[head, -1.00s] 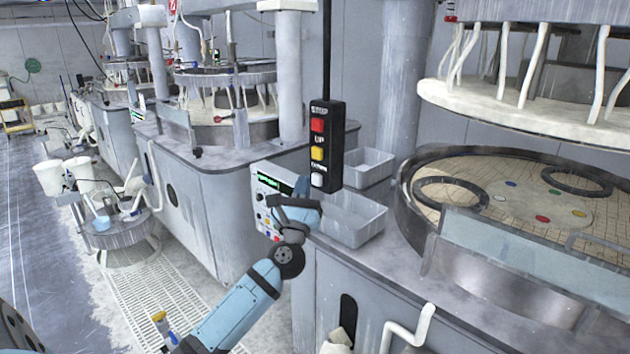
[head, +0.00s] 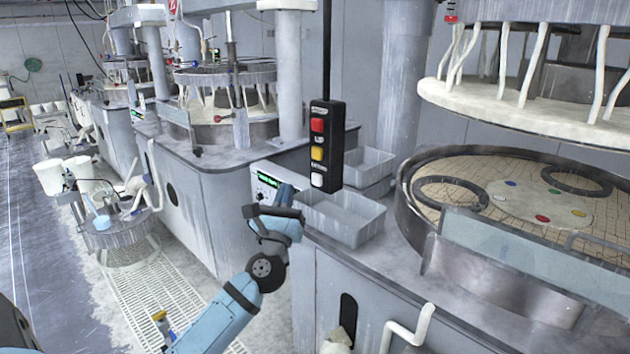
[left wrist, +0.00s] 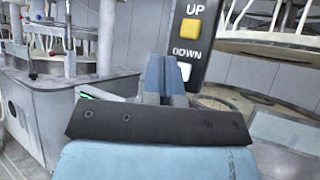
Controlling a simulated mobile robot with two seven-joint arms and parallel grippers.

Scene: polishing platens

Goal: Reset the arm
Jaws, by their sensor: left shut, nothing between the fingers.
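My left arm rises from the bottom of the head view, in front of the machine cabinet. Its gripper (head: 284,196) is shut and empty, left of and below the hanging black button box (head: 326,145). In the left wrist view the shut blue fingers (left wrist: 165,78) point ahead, and the button box (left wrist: 193,38) with its UP and DOWN labels shows behind and above them. The fingers look apart from the box in the head view. The box has a red, a yellow and a white button. My right gripper is not in view.
A control panel (head: 264,190) with a green display is partly hidden behind my left gripper. Two grey bins, the front one (head: 345,222) nearer, stand on the machine top. The round polishing platen (head: 540,207) is at right. A grated floor (head: 165,310) lies left of the arm.

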